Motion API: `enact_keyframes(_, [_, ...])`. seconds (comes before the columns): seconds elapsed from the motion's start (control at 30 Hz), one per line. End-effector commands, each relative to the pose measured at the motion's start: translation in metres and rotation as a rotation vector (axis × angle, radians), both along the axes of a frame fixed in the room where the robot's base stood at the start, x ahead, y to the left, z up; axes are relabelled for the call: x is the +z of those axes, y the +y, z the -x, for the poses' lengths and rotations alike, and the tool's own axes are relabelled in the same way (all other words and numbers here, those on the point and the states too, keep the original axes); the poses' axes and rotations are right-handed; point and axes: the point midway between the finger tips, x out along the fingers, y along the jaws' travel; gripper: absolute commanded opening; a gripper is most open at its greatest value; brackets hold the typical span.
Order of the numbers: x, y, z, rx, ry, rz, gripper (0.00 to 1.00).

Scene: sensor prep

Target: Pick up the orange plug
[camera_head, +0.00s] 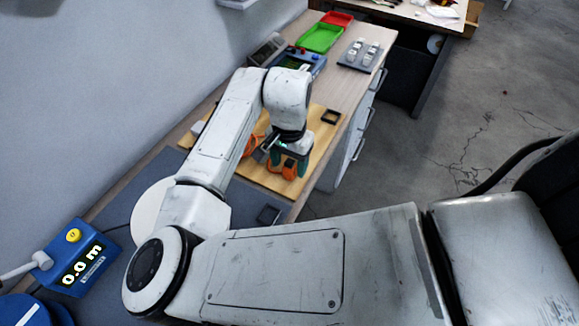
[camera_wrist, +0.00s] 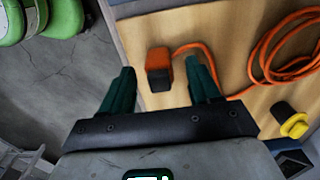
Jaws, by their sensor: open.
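The orange plug (camera_wrist: 159,62) with a dark block-shaped end lies on a light wooden board (camera_wrist: 226,32) in the wrist view. Its orange cord runs right into a loose coil (camera_wrist: 268,60). My gripper (camera_wrist: 161,76) is open, its dark green fingers on either side of the plug in the picture. I cannot tell how far above the plug the fingertips are. In the head view my gripper (camera_head: 285,158) points down over the board, with orange parts of the plug (camera_head: 289,171) showing by the fingers, partly hidden.
A black and yellow part (camera_wrist: 292,127) lies right of the plug. On the bench stand a black square frame (camera_head: 331,116), a blue device (camera_head: 311,60), a green tray (camera_head: 320,38), a red tray (camera_head: 338,18) and a grey rack (camera_head: 361,58). The board's edge is close to the plug.

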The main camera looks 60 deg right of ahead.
Motion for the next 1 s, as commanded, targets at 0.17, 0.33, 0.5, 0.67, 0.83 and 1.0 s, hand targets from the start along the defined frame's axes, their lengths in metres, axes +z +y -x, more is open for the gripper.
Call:
enact_keyframes(0.17, [-0.020, -0.001, 0.001, -0.001, 0.002, -0.001, 0.62])
enact_keyframes(0.33, [-0.025, -0.001, 0.000, -0.001, 0.000, 0.001, 0.62])
enact_keyframes(0.5, [-0.024, -0.001, 0.000, -0.001, 0.000, 0.001, 0.57])
enact_keyframes(0.67, [-0.024, -0.001, 0.000, -0.001, 0.000, 0.001, 0.42])
enact_keyframes(0.83, [-0.024, -0.001, 0.000, -0.001, 0.000, 0.000, 0.25])
enact_keyframes(1.0, [-0.024, -0.001, 0.000, -0.001, 0.000, 0.000, 0.09])
